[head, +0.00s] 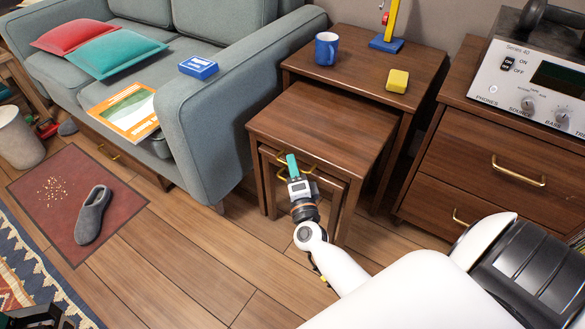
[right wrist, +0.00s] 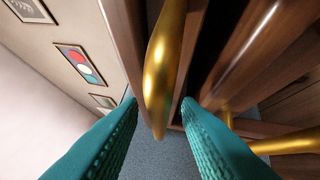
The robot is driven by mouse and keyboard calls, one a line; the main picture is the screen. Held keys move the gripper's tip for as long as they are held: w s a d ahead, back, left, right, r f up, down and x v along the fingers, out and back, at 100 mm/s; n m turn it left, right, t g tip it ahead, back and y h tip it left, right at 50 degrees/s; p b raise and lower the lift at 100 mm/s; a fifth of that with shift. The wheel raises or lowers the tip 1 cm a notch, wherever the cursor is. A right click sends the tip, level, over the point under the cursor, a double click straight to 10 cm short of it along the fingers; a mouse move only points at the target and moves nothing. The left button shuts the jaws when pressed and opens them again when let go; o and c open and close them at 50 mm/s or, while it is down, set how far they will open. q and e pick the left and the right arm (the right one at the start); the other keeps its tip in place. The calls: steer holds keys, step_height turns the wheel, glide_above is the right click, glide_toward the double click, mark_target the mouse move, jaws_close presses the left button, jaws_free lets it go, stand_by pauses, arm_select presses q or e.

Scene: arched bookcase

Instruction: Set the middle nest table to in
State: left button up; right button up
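The nest tables are dark brown wood. The middle nest table (head: 325,125) sticks out in front of the large one (head: 355,72), with the smallest frame (head: 328,190) under it. A brass handle (head: 309,168) is on the middle table's front edge. My right gripper (head: 292,166) is at that front edge. In the right wrist view, its teal fingers (right wrist: 160,104) stand apart with a brass handle (right wrist: 164,65) between their tips; firm contact is not clear. My left gripper (head: 32,312) shows only as a dark part at the bottom left corner; its fingers are not clear.
A blue mug (head: 327,49), a yellow block (head: 397,81) and a blue-based stand (head: 386,44) are on the large table. A grey sofa (head: 215,110) stands left, a drawer cabinet (head: 490,150) right. A slipper (head: 92,215) lies on the red mat (head: 52,224). Wood floor in front is free.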

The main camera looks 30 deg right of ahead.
steer(key=shift+w+d, duration=0.1)
steer(key=shift+w, duration=0.1)
jaws_close()
